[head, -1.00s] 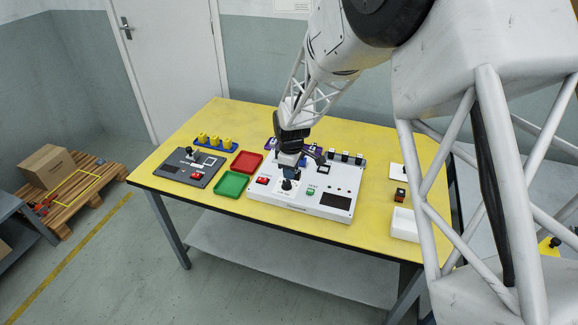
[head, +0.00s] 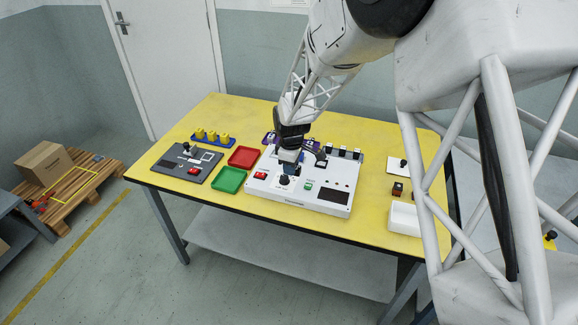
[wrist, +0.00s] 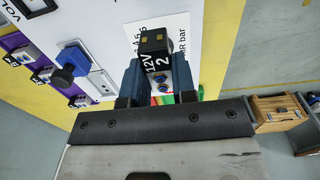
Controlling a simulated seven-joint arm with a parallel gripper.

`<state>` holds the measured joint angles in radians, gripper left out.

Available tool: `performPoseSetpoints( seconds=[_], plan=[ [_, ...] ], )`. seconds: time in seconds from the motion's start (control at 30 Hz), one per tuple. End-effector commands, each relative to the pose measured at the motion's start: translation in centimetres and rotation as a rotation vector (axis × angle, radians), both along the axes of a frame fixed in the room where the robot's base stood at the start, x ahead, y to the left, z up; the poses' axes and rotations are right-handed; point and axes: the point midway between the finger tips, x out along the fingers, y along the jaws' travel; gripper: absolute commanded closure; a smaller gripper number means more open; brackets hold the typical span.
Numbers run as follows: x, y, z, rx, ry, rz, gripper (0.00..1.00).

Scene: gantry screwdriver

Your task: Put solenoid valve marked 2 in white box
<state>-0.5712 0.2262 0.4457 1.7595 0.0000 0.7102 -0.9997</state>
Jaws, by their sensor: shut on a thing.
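The white box (head: 404,220) stands at the table's right front, partly hidden by my arm.
A purple holder (wrist: 77,97) with other valves lies behind the panel. Red (head: 244,157) and green (head: 230,180) trays and a dark grey panel (head: 178,166) are to the left. Small black-topped parts line the panel's back edge. A brown item (head: 398,188) lies behind the white box.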

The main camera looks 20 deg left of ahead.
Motion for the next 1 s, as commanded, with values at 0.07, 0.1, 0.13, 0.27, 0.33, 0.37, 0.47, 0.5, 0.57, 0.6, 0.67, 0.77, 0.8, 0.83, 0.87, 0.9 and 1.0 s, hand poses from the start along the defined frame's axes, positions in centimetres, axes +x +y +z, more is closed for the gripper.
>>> performPoseSetpoints(
  seconds=[0.07, 0.1, 0.13, 0.27, 0.33, 0.37, 0.47, 0.5, 0.57, 0.6, 0.67, 0.77, 0.8, 0.83, 0.87, 0.9, 1.0],
  plan=[
    [0.3, -0.8, 0.0, 0.000, 0.000, -0.002, 1.00],
    [0.4, -1.3, 0.0, 0.000, 0.000, -0.002, 1.00],
    [0.5, -1.8, 0.0, 0.000, 0.000, -0.002, 1.00],
    [0.9, -4.2, -0.1, 0.000, 0.001, -0.003, 1.00],
    [1.3, -5.7, -0.1, 0.000, 0.000, -0.004, 1.00],
    [1.4, -6.5, -0.1, 0.000, -0.001, -0.004, 1.00],
    [1.7, -9.0, -0.2, 0.000, 0.000, -0.004, 1.00],
    [1.8, -10.0, -0.3, 0.000, 0.000, -0.004, 1.00],
    [2.0, -11.6, -0.3, 0.000, 0.000, -0.004, 1.00],
    [2.0, -12.6, -0.4, -0.001, 0.001, -0.004, 1.00],
    [2.1, -14.2, -0.5, 0.000, 0.001, -0.004, 1.00],
    [2.2, -16.7, -0.5, 0.000, 0.000, -0.004, 1.00],
    [2.1, -17.7, -0.6, 0.000, 0.000, -0.005, 1.00],
    [2.1, -18.5, -0.6, 0.000, 0.000, -0.005, 1.00],
    [2.1, -19.2, -0.6, 0.000, 0.000, -0.004, 1.00],
    [2.1, -20.2, -0.7, 0.000, 0.000, -0.005, 1.00],
    [1.8, -22.7, -0.8, -0.001, 0.001, -0.005, 1.00]
  ],
)
